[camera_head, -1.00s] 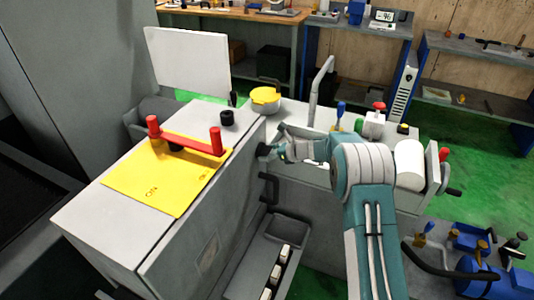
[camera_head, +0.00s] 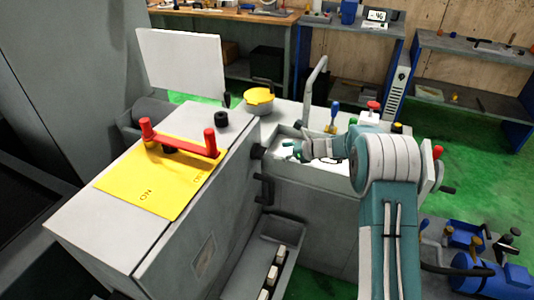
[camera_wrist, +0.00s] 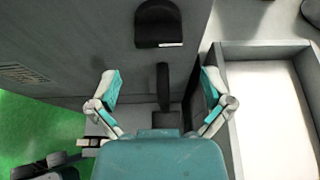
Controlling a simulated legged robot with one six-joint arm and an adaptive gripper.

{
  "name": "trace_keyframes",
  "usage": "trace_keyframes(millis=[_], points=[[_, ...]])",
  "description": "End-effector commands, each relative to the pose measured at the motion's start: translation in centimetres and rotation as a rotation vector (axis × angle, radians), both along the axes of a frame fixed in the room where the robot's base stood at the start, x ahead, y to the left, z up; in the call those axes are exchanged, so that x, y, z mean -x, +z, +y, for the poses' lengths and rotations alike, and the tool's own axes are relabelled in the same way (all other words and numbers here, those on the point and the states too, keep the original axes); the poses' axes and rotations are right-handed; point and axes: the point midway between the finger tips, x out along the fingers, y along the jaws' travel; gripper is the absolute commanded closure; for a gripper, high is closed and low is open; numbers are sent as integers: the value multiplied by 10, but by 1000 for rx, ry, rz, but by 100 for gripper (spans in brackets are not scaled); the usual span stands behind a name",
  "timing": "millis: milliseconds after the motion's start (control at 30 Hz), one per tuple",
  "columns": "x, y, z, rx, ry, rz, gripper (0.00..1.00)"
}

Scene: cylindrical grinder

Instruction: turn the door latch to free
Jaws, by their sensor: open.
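A black knob (camera_head: 257,151) sits on the grey machine door's side face, high near its corner. A black handle (camera_head: 265,190) is below it on the same face. I cannot tell for sure which of them is the latch. My gripper (camera_head: 288,150) is open and empty, to the right of the knob and apart from it. In the wrist view my fingers (camera_wrist: 160,85) are spread wide. A dark upright bar (camera_wrist: 163,82) shows between them, and a black rounded part (camera_wrist: 158,24) is above it. Neither is gripped.
A yellow plate (camera_head: 140,190) with a red handle (camera_head: 180,145) lies on the cabinet top. A pale trough (camera_wrist: 265,100) is right of my gripper. A grey tray (camera_head: 245,270) with several light blocks is below.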

Motion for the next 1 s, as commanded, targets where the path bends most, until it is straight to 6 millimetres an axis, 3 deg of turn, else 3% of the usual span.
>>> trace_keyframes(millis=[100,233,767,867,1000], points=[[6,9,-20,0,-2,0,0],[11,14,-32,0,0,0,0],[13,16,-35,1,2,-1,0],[19,25,-34,27,22,-23,0],[44,58,-32,137,107,-118,0]])
